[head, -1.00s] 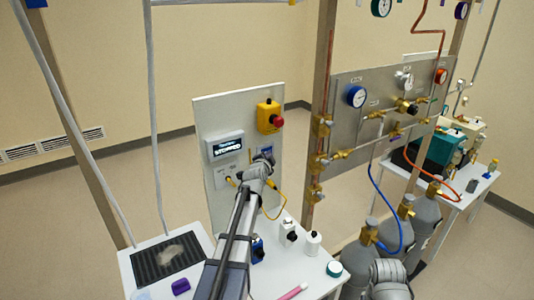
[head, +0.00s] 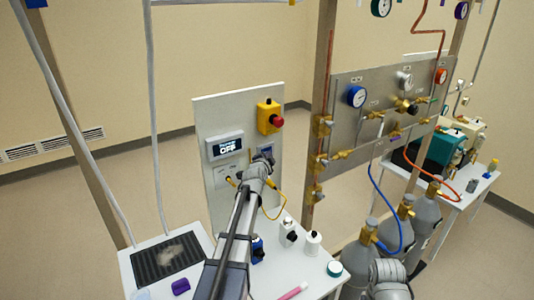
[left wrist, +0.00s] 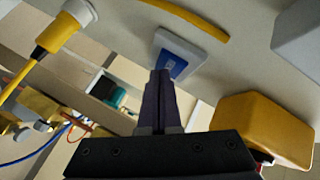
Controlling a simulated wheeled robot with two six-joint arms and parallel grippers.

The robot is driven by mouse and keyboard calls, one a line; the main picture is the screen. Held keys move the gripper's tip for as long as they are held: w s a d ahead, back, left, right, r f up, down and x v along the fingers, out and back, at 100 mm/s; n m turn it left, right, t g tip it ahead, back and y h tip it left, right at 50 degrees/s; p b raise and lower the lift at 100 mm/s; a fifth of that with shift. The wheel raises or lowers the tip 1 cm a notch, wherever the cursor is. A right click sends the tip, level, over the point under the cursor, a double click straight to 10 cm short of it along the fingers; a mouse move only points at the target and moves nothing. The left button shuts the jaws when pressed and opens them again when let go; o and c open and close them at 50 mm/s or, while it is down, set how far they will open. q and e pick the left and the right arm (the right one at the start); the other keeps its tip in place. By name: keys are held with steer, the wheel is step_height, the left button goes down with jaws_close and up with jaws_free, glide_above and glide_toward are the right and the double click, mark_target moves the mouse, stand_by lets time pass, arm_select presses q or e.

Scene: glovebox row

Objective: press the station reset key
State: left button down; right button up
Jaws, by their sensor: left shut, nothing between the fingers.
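A grey upright panel (head: 210,112) carries a small display (head: 226,145) that reads "OFF". To the right of the display is a small blue key on a pale plate (head: 266,149), partly covered by my left gripper (head: 264,160). In the left wrist view the blue key (left wrist: 175,63) sits in its white frame straight beyond my left fingertips (left wrist: 160,75). The fingers are together and empty, and their tips overlap the key's near edge in the picture. I cannot tell whether they touch it.
A yellow box with a red knob (head: 269,118) is above the key; its yellow body also shows in the left wrist view (left wrist: 262,125). A yellow cable (head: 283,202) hangs beside my left arm. Gas cylinders (head: 358,262) stand at the right.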

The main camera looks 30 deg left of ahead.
arm_select(q)
steer(key=shift+s+d, duration=0.35)
steer(key=shift+d, duration=0.15)
steer(key=d, duration=0.1)
steer(key=s+d, duration=0.1)
steer(key=d, duration=0.1)
steer(key=s+d, duration=0.1)
steer(key=shift+s+d, duration=0.2)
steer(key=shift+s, duration=0.05)
stand_by(0.9)
